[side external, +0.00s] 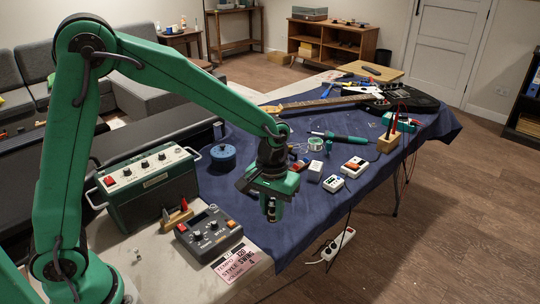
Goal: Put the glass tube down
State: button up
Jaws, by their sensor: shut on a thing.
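My gripper (272,214) points down over the near part of the blue cloth (232,191), right of the grey pedal with knobs (209,232). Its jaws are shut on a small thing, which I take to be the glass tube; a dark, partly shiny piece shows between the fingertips. The tube's outline is too small and too hidden by the jaws to make out clearly. I cannot tell whether its lower end touches the cloth.
A green amplifier box (148,185) and a blue round tin (223,156) stand to the left. Small white pedals (333,184) and a soldering iron (340,136) lie to the right. A guitar (400,99) lies at the back. A pink paper (238,262) lies near the front edge.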

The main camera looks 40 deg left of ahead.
jog(key=w+a+f, duration=0.2)
jog(key=a, duration=0.1)
jog(key=w+a+f, duration=0.1)
jog(key=w+a, duration=0.1)
jog(key=shift+f, duration=0.4)
jog(key=shift+s+f, duration=0.1)
jog(key=shift+f, duration=1.9)
jog(key=shift+f, duration=0.15)
jog(key=o, duration=0.8)
jog(key=shift+c, duration=0.2)
jog(key=shift+r, duration=0.2)
notch_tip(320, 180, up, 12)
